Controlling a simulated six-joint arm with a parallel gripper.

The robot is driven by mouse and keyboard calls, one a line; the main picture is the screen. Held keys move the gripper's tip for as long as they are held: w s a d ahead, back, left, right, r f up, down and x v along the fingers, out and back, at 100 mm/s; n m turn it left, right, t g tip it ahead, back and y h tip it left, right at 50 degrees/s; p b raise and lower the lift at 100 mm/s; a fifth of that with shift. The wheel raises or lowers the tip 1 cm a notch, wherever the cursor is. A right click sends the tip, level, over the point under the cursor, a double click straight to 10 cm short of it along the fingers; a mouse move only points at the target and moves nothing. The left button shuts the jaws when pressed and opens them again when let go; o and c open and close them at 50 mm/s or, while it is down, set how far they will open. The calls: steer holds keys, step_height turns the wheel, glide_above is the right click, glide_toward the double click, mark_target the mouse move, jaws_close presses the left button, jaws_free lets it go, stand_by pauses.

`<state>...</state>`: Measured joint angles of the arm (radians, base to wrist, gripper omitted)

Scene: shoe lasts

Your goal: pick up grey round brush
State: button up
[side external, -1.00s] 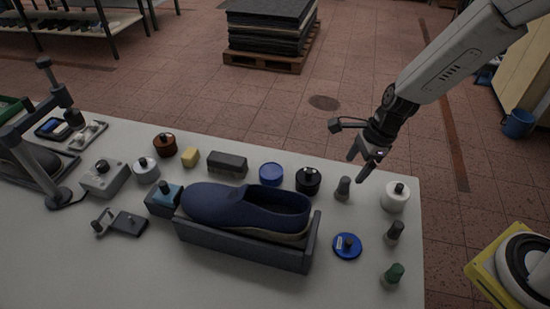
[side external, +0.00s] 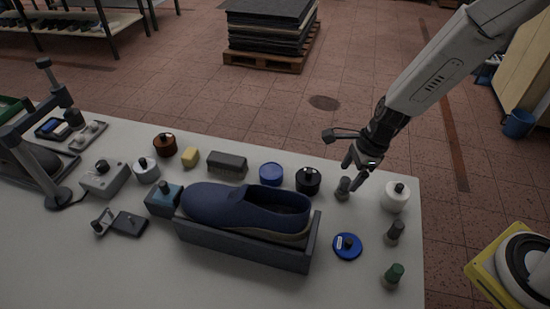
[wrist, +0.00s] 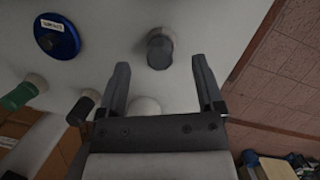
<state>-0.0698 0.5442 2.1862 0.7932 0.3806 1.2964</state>
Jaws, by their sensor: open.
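The grey round brush (side external: 342,192) stands upright near the back right of the white table, right of a black round tin (side external: 308,180). My gripper (side external: 353,174) is open and empty, just above the brush, and its fingers cover part of the brush top. In the wrist view, the brush (wrist: 160,48) shows just beyond the fingertips, roughly centred between the open fingers (wrist: 161,66). I cannot see the fingers touching it.
A white jar (side external: 393,202) stands close on the right. A black-topped brush (side external: 394,233), a green-topped brush (side external: 393,274) and a blue lid (side external: 347,247) are in front. A blue shoe (side external: 240,207) lies on a dark stand to the left. The table's back edge is close.

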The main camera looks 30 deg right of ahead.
mark_target(347, 179)
steer(key=shift+x, duration=2.45)
jaws_close()
